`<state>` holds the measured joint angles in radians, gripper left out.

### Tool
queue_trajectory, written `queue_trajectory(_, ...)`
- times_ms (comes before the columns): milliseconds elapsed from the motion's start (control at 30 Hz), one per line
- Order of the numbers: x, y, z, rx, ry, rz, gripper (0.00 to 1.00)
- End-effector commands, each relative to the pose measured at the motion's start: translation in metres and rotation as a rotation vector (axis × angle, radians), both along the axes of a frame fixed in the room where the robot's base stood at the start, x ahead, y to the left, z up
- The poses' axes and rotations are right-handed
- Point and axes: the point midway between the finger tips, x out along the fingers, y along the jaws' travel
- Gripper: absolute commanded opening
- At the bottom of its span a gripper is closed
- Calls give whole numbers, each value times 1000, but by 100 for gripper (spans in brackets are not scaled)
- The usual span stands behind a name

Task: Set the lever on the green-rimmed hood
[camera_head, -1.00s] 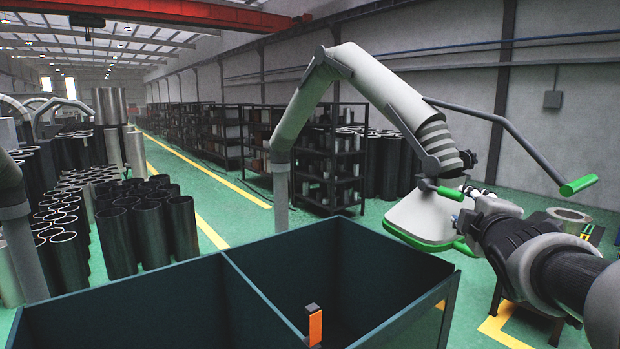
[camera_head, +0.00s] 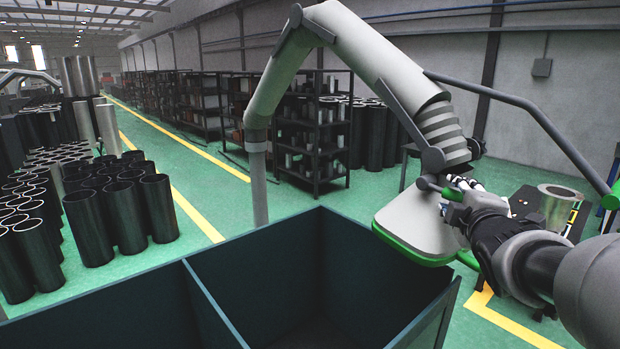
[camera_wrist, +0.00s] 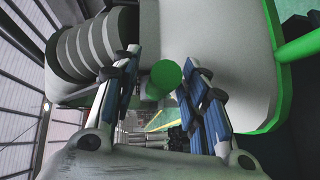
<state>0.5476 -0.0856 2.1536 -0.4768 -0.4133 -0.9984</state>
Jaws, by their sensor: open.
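The green-rimmed hood (camera_head: 410,222) is pale grey and hangs from a jointed extraction arm in the head view. Its broad face and green rim (camera_wrist: 277,65) fill the upper right of the wrist view. A short green lever (camera_head: 428,186) sticks out at the hood's neck. In the wrist view the lever (camera_wrist: 166,75) shows nearly end-on, between or just beyond my fingertips; I cannot tell the depth. My gripper (camera_head: 455,197) is open beside the neck, its blue-padded fingers on either side of the lever in the wrist view. Contact is not clear.
A long grey bar with a green grip (camera_head: 611,200) runs from behind the hood to the right. A dark open bin (camera_head: 330,232) with a divider stands below the hood. A metal cylinder (camera_head: 559,209) sits on a bench at right. Shelves and upright pipes stand behind.

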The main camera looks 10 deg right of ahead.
Motion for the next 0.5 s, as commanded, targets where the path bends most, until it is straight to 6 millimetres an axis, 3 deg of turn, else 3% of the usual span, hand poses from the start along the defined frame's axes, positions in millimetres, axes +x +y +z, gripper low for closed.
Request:
queue_trajectory(300,0,0,-1,0,0,-1,40)
queue_trajectory(500,0,0,-1,0,1,-1,26)
